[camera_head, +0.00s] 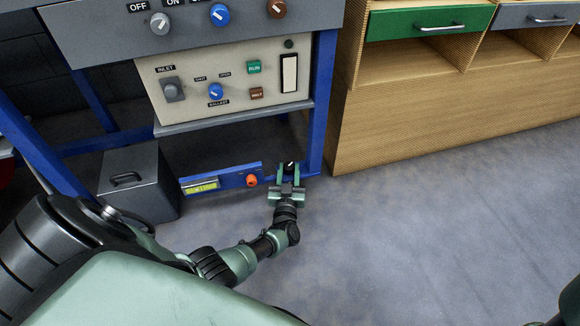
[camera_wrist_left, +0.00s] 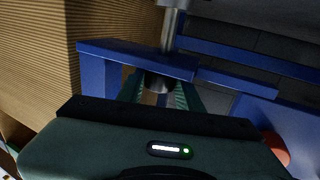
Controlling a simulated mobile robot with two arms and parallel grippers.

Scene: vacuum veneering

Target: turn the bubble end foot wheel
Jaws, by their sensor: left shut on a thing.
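My left gripper (camera_head: 289,170) is low at the bench's front right leg, shut on the small dark foot wheel (camera_head: 291,164). In the left wrist view the green fingers (camera_wrist_left: 160,92) stand on both sides of the dark wheel (camera_wrist_left: 157,82), under a metal rod (camera_wrist_left: 172,30). The fingers hide part of the wheel. The bubble level (camera_head: 201,186), a yellow-green strip, sits at the left end of the blue lower rail (camera_head: 228,179). The bubble itself is too small to read. My right gripper is not in view.
An orange-red knob (camera_head: 252,181) is on the rail just left of my gripper. A grey box with a handle (camera_head: 139,185) stands to the left. The control panel (camera_head: 235,85) is above. A wooden drawer cabinet (camera_head: 440,120) is to the right. The floor (camera_head: 430,230) in front is clear.

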